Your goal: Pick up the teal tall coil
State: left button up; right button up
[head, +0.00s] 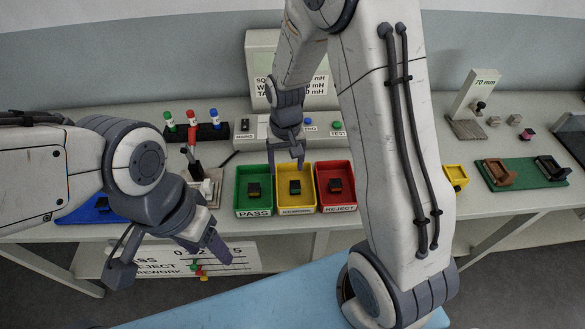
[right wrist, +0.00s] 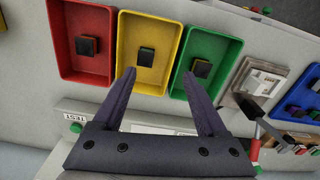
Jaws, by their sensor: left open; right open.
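I cannot make out a teal tall coil for certain. Small dark block-shaped parts lie one in each bin: one in the green bin (head: 254,190), one in the yellow bin (head: 295,187) and one in the red bin (head: 335,186). My left gripper (head: 168,262) is open and empty in front of the table's front edge.
A tester with a display (head: 287,70) stands behind the bins. Several coloured-top bottles stand in a dark rack (head: 210,134) at back left. A blue tray (head: 75,214) is at left, partly hidden by my left arm. A green board (head: 525,175) and a 70 mm gauge (head: 477,92) are at right.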

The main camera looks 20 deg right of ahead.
jog(key=w+d+f+m, duration=0.1)
jog(key=d, duration=0.2)
jog(key=p, duration=0.2)
send_over(295, 184)
jog(key=f, duration=0.5)
jog(key=shift+w+d+f, duration=0.1)
jog(key=shift+d, duration=0.3)
jog(key=shift+f, duration=0.5)
jog(key=shift+a+f+p, duration=0.15)
jog(key=shift+f+p, duration=0.15)
jog(key=f, duration=0.1)
jog(key=f+p, duration=0.1)
jog(key=f, duration=0.1)
jog(key=shift+s+a+f+p, duration=0.1)
jog(key=shift+s+a+p, duration=0.1)
jog(key=shift+a+p, duration=0.1)
jog(key=shift+f, duration=0.65)
pick_arm(q)
notch_tip(295, 184, up, 6)
jog(key=shift+a+f, duration=0.1)
jog(key=shift+f, duration=0.15)
pick_arm(e)
jog(key=shift+c, duration=0.3)
